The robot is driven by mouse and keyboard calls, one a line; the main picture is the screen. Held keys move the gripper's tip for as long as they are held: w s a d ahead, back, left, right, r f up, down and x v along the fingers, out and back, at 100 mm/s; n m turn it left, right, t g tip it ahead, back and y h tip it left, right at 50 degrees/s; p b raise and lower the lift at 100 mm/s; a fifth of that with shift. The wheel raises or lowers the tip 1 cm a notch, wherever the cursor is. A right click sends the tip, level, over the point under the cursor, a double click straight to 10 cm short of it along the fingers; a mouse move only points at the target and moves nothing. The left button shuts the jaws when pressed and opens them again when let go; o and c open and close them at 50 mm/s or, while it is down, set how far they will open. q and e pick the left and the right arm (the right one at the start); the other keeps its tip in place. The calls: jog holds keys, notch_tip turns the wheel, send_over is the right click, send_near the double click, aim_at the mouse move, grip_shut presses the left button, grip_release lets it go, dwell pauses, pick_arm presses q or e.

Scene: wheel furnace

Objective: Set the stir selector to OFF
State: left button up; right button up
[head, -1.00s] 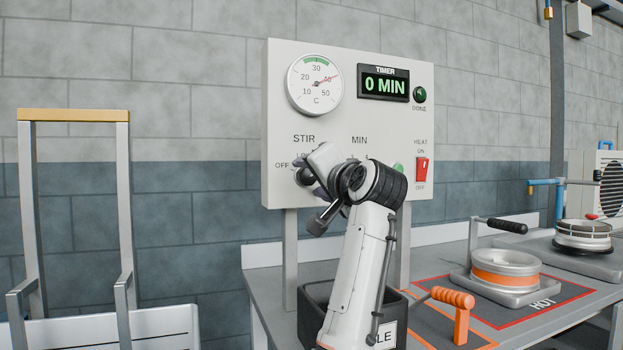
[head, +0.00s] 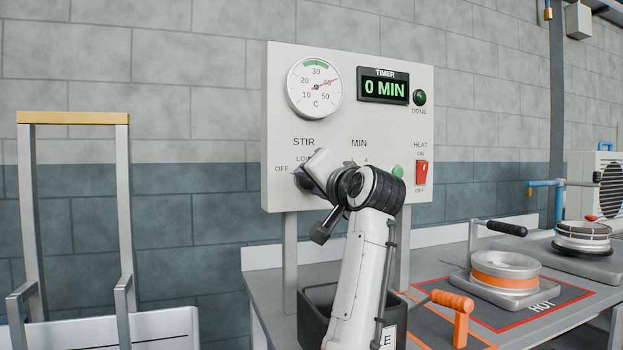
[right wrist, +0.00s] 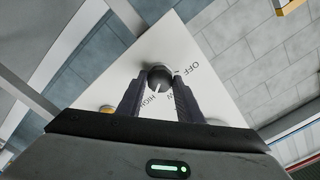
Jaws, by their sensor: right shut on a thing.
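The stir selector is a dark round knob (head: 299,181) under the word STIR on the pale control panel (head: 278,120). OFF is printed to its left and LOW above it, partly covered. In the right wrist view the knob (right wrist: 160,76) sits between the dark fingers of my right gripper (right wrist: 158,88), which is shut on it. A light mark on the knob faces the HIGH side in that view; OFF lies to the upper right. In the head view my right gripper (head: 309,182) hides much of the knob. My left gripper is not in view.
The panel also holds a dial gauge (head: 315,88), a timer (head: 384,86) showing 0 MIN, a green button (head: 397,172) and a red heat switch (head: 421,173). A dark bin (head: 314,312) stands below. An orange handle (head: 461,318) and a hot plate (head: 505,274) are at right.

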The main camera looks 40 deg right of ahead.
pick_arm(q)
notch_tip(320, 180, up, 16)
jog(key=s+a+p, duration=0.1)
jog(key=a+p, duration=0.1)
jog(key=p, duration=2)
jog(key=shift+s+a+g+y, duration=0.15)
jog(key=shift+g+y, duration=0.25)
pick_arm(e)
jog(key=shift+n, duration=12.4)
jog(key=o, duration=1)
